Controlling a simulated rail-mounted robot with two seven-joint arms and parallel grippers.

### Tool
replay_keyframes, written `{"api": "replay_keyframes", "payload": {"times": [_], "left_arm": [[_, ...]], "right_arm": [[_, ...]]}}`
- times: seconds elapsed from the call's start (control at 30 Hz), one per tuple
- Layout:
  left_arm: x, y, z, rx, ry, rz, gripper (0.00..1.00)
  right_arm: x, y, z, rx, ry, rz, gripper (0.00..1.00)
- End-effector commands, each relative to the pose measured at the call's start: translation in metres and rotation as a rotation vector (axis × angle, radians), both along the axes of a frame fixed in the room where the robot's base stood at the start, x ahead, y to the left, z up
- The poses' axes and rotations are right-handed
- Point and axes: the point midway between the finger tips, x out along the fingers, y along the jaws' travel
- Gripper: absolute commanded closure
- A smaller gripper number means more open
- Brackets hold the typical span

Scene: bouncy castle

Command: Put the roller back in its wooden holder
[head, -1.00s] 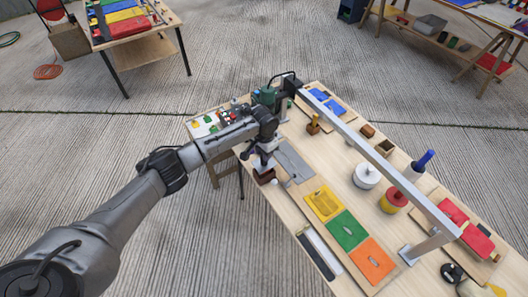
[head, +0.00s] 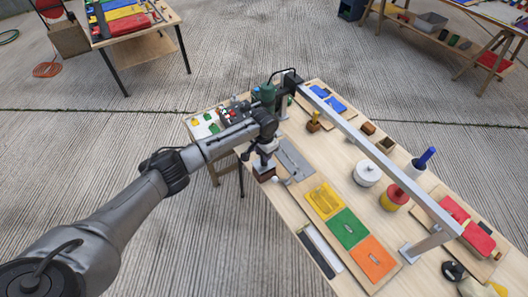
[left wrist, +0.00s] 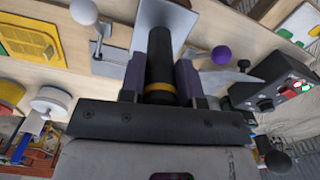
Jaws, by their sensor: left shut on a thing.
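My left gripper (head: 264,163) is over the near left edge of the long worktable, beside the grey plate. In the left wrist view its purple fingers (left wrist: 160,80) are shut on the roller's black handle (left wrist: 159,55), which has a yellow band near the gripper. The handle runs away from the gripper towards a pale metallic piece (left wrist: 184,22) near the table. A small dark brown wooden block (head: 266,178), which looks like the holder, sits just below the gripper at the table edge. The roller's far end is mostly hidden, so I cannot tell whether it touches the holder.
A grey metal beam (head: 375,155) spans the worktable (head: 335,160). Yellow (head: 325,201), green (head: 347,229) and orange (head: 372,258) panels lie nearby. A white drum (head: 367,173) and a red-yellow drum (head: 394,197) stand farther right. A control box (left wrist: 278,93) is close to the gripper.

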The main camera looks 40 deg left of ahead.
Motion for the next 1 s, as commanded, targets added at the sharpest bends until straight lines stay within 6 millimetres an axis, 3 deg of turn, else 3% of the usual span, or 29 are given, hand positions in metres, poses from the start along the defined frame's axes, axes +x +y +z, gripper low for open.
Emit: {"api": "replay_keyframes", "payload": {"times": [1.0], "left_arm": [[0.001, -0.001, -0.011, 0.000, -0.002, 0.000, 0.97]], "right_arm": [[0.000, 0.003, -0.003, 0.011, 0.001, -0.007, 0.57]]}}
